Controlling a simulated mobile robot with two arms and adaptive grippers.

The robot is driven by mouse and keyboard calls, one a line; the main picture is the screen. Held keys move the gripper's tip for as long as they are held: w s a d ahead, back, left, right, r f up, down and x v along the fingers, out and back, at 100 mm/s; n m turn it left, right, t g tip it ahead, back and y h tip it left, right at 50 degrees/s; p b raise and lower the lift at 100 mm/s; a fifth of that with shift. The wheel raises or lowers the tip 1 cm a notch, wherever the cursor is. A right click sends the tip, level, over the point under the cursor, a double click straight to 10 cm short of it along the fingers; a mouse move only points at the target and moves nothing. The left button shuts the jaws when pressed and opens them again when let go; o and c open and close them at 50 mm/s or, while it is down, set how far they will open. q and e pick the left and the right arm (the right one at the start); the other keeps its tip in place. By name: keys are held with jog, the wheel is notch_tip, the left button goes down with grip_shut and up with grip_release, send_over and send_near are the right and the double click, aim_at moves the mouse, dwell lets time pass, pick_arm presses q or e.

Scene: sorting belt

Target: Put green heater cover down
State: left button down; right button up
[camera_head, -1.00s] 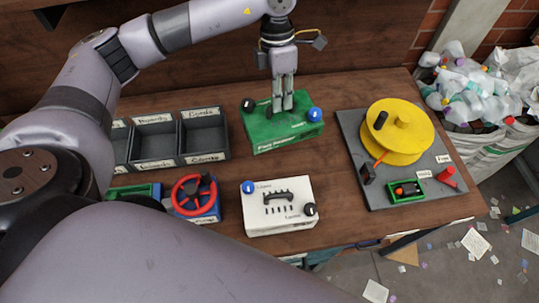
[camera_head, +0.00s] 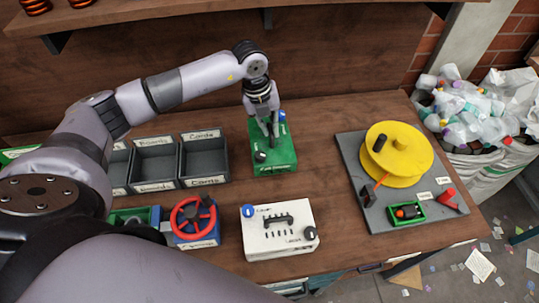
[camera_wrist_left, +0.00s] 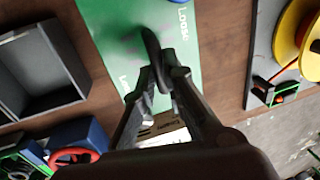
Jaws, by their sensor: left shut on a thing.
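The green heater cover (camera_head: 284,158) is a flat green box with a black knob at its near end and a blue knob at its far end. It is behind the white box, right of the grey bins, with its long side pointing away from me. My left gripper (camera_head: 272,138) is above it, pointing down, shut on its dark handle. In the left wrist view the green cover (camera_wrist_left: 108,40) lies under the fingers (camera_wrist_left: 160,75), which close around the black handle. I cannot tell whether the cover touches the table. My right gripper is not in view.
A white box (camera_head: 280,242) with blue and black knobs stands in front. Grey labelled bins (camera_head: 180,165) and a red valve wheel (camera_head: 194,217) are left. A grey board (camera_head: 372,208) with a yellow reel (camera_head: 397,155) is right. Table between cover and board is bare.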

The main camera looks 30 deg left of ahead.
pick_arm(q)
notch_tip(320, 180, down, 7)
jog(key=shift+r+p, duration=0.15)
jog(key=shift+p, duration=0.65)
jog(key=c, duration=2.1)
grip_release()
jog(key=o, duration=0.4)
jog(key=shift+o, duration=0.2)
